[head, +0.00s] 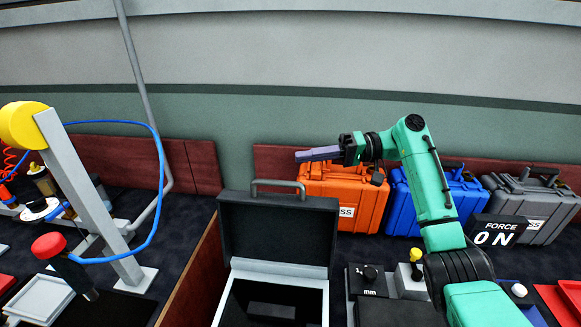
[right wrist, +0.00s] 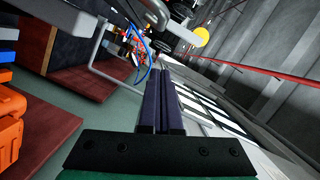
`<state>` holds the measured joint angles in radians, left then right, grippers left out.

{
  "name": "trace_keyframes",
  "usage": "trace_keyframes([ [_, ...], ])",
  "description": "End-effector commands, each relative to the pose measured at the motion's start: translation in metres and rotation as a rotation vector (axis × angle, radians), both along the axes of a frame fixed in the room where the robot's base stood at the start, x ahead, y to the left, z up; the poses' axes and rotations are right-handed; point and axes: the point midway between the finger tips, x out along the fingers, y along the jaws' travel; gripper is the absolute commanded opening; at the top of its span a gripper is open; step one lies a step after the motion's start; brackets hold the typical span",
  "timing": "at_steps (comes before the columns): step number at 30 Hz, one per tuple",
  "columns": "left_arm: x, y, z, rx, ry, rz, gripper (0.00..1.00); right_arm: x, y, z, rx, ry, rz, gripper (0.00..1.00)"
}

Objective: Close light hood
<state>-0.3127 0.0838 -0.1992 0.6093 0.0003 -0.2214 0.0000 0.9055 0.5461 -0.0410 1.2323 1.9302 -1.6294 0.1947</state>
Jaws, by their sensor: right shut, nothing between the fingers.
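The light hood (head: 277,236) is a dark lid with a grey handle (head: 278,184) on its top edge. It stands raised, open, at the back of a pale-rimmed box (head: 278,273) with a dark inside. My right gripper (head: 300,155) reaches in from the right, above and slightly right of the handle. Its fingers are together, empty, pointing left, and look apart from the hood. My left gripper is not in view.
Orange (head: 343,194), blue (head: 440,200) and grey (head: 530,203) cases stand along the back wall, right of the hood. A grey post (head: 90,195) with a blue cable stands left.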

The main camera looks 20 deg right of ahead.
Motion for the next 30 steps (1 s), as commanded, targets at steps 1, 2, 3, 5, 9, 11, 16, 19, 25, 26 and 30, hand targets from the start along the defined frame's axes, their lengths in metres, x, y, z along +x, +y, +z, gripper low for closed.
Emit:
trace_keyframes([
  [1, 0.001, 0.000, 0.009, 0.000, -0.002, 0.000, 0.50, 0.001, 0.012, 0.002, -0.001, 0.001, 0.003, 0.00],
  [2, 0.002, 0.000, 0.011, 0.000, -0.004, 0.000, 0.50, 0.002, 0.018, 0.002, -0.001, 0.001, 0.002, 0.00],
  [3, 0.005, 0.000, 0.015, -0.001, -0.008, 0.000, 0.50, 0.004, 0.027, 0.001, -0.001, 0.001, 0.003, 0.00],
  [5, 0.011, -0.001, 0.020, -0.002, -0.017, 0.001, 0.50, 0.006, 0.040, 0.000, 0.000, 0.001, 0.003, 0.00],
  [9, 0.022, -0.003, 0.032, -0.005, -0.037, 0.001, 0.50, -0.016, 0.045, -0.011, -0.002, 0.002, 0.000, 0.00],
  [11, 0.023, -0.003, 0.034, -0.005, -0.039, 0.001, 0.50, -0.021, 0.047, -0.015, -0.001, 0.002, -0.002, 0.00],
  [16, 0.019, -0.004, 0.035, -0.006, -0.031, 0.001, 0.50, -0.028, 0.050, -0.019, -0.001, 0.000, -0.001, 0.00],
  [19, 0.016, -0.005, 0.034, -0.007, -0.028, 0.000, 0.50, -0.028, 0.050, -0.020, -0.001, 0.000, -0.001, 0.00],
  [25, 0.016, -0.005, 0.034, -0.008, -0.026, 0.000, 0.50, -0.028, 0.050, -0.020, -0.001, -0.002, -0.001, 0.00],
  [26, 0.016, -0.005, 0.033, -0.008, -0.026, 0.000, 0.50, -0.028, 0.051, -0.020, -0.002, -0.004, -0.001, 0.00],
  [30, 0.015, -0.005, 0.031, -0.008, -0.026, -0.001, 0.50, -0.028, 0.055, -0.019, -0.009, -0.023, -0.001, 0.00],
])
